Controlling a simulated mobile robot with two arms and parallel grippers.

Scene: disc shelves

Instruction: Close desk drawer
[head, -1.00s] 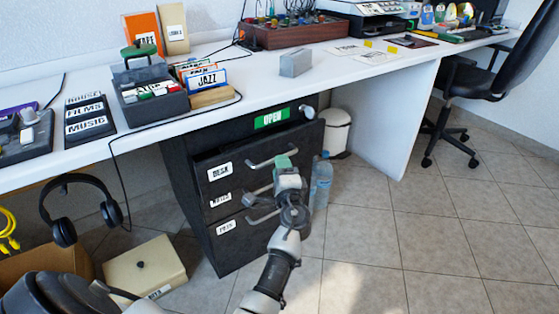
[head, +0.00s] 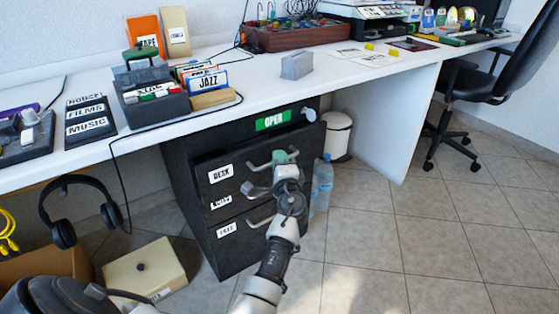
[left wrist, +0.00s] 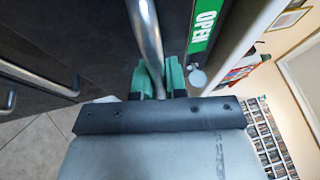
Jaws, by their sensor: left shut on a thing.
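The black desk drawer (head: 220,184), labelled DESK, is the top one of a dark cabinet under the white desk. Its front stands a little out from the cabinet, below a green OPEN sign (head: 273,120). My left gripper (head: 284,157), with green fingertips, is at the right part of the drawer's metal handle (head: 256,165). In the left wrist view the handle bar (left wrist: 147,35) runs between the green fingers (left wrist: 160,80), which are shut on it. The gripper hides part of the handle. My right gripper is not in view.
Two lower drawers with handles sit below. A water bottle (head: 322,180) and a white bin (head: 338,135) stand just right of the cabinet. A beige box (head: 143,268) and headphones (head: 75,205) are at left.

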